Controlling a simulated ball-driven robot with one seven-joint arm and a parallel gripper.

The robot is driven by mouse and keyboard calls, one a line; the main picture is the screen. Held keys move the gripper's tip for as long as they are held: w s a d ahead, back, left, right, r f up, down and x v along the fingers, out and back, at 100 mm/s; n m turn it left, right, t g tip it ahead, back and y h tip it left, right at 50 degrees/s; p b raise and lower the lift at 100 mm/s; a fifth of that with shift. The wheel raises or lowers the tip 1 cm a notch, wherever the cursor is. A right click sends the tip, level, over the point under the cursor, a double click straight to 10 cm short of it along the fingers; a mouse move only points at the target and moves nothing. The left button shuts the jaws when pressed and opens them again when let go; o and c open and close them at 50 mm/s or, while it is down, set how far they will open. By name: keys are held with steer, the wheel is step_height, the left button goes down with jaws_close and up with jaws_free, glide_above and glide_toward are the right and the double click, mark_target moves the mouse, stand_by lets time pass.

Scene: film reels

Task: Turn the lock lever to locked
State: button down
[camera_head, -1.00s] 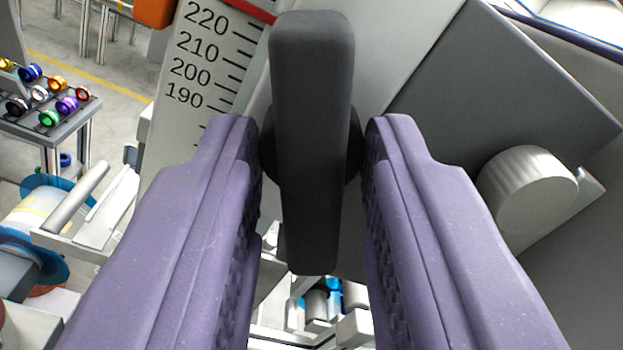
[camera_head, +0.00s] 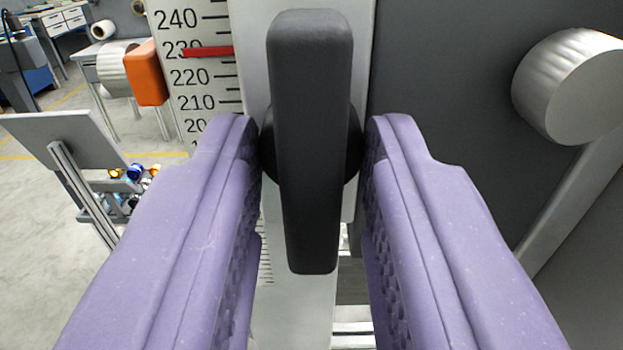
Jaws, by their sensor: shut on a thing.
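The lock lever (camera_head: 312,140) is a dark grey bar with rounded edges in the middle of the head camera view. It lies lengthwise between my purple fingers, on a round dark hub in front of a light grey upright plate. My gripper (camera_head: 312,150) has one finger on each side of the lever and is shut on it at about the hub. The lever's far end reaches up past the fingertips and its near end points towards the camera. No locked or unlocked marking shows.
A white scale (camera_head: 205,75) with black numbers and a red pointer (camera_head: 208,52) stands left of the lever, with an orange block (camera_head: 147,72) beside it. A dark grey panel (camera_head: 440,90) and a silver cylinder (camera_head: 570,85) are at right. Tables and coloured spools stand beyond at left.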

steer(key=c, duration=1.1)
jaws_free()
steer(key=s+p, duration=0.1)
steer(key=s, duration=0.6)
steer(key=shift+s+a+p, duration=0.15)
steer(key=shift+s+p, duration=0.2)
steer(key=shift+s, duration=0.05)
